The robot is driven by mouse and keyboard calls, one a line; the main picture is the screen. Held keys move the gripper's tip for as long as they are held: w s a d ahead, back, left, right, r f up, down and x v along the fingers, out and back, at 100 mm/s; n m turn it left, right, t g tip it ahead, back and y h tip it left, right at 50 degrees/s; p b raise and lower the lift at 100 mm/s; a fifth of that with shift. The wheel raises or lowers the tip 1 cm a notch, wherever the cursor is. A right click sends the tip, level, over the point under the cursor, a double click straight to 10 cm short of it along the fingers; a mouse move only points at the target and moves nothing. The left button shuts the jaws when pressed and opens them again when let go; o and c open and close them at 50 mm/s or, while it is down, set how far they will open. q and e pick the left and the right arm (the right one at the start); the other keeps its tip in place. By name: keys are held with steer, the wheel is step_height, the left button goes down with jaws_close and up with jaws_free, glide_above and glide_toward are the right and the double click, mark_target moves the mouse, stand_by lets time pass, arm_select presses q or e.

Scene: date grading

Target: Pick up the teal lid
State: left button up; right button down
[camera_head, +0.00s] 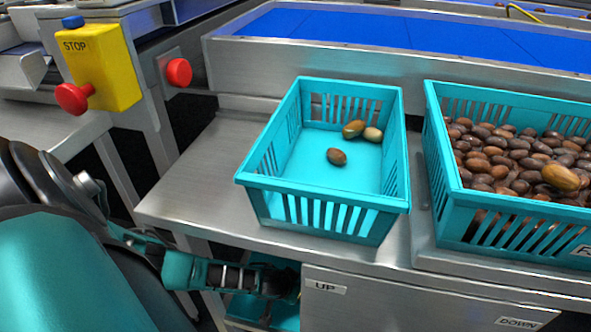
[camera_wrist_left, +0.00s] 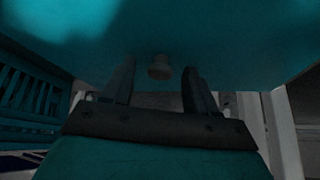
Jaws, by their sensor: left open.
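The teal lid (camera_wrist_left: 215,35) fills the upper part of the left wrist view as a broad, dark teal surface. My right gripper is not in view.
A teal crate (camera_head: 258,192) holding a few dates stands on the steel bench (camera_head: 190,190). A fuller date crate (camera_head: 436,170) is at right. A yellow stop box (camera_head: 105,65) is at upper left. The UP/DOWN panel (camera_head: 400,305) is right of my left gripper. A slatted teal wall (camera_wrist_left: 30,95) is at left in the wrist view.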

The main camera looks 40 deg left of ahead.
arm_select(q)
jaws_close()
steer(key=shift+r, duration=0.1)
stand_by(0.4)
